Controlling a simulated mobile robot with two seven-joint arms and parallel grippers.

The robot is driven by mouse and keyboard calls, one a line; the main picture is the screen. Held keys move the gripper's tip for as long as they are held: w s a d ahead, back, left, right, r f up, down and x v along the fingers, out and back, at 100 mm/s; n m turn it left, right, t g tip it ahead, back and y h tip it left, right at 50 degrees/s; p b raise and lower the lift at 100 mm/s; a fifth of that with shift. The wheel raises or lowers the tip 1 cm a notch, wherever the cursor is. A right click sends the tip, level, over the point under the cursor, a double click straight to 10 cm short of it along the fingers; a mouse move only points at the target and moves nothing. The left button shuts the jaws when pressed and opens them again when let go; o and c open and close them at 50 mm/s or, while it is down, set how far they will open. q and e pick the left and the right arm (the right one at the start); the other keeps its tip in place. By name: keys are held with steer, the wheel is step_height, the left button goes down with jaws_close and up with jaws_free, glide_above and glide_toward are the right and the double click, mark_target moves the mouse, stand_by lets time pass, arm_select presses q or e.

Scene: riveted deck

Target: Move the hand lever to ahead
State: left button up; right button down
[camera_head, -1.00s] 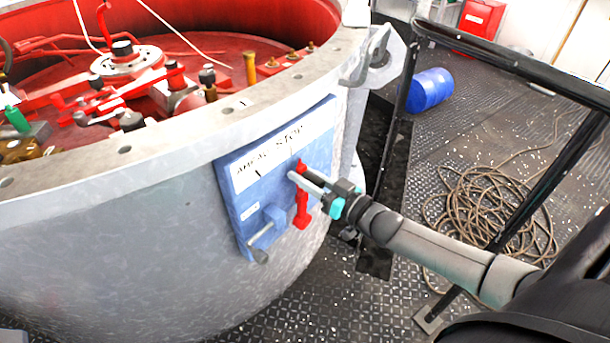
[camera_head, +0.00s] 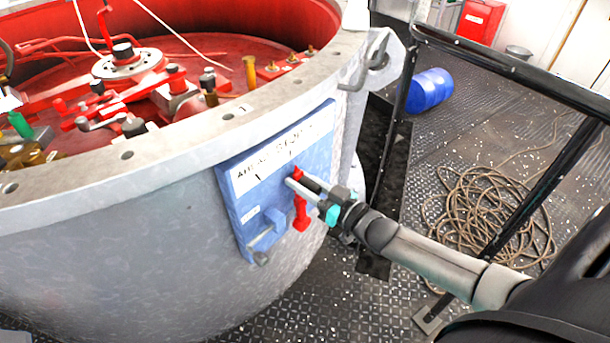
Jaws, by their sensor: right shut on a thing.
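The red hand lever (camera_head: 301,216) is on a blue panel (camera_head: 236,213) on the side of the grey round housing. A white label strip (camera_head: 262,166) along the panel's top reads AHEAD at left and STOP to its right, with small tick marks below. The lever's upper end is near the STOP mark, leaning slightly left. My right gripper (camera_head: 298,182) reaches in from the right and is shut on the upper part of the lever, partly hiding it. My left gripper is not in view.
A blue block with a grey handle (camera_head: 261,257) sits low on the panel, left of the lever. A black railing (camera_head: 500,66) stands at right. A coiled rope (camera_head: 480,215) and a blue drum (camera_head: 429,90) are on the deck. The housing's open top holds red machinery.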

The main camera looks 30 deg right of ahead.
steer(key=a+n, duration=0.1)
steer(key=a, duration=0.1)
steer(key=s+a+f+n+p, duration=0.1)
steer(key=a, duration=0.1)
steer(key=s+a+n+p, duration=0.1)
steer(key=a, duration=0.1)
steer(key=shift+a+f+n, duration=0.1)
steer(key=shift+f+n, duration=0.15)
steer(key=shift+n, duration=0.15)
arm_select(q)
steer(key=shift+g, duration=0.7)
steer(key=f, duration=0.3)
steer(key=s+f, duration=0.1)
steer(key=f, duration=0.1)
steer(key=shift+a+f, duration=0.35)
arm_select(e)
steer(key=shift+s+a+f, duration=0.1)
steer(key=shift+a+f, duration=0.1)
steer(key=shift+a, duration=0.05)
steer(key=c, duration=0.6)
jaws_free()
steer(key=shift+d+r, duration=0.1)
steer(key=shift+d, duration=0.05)
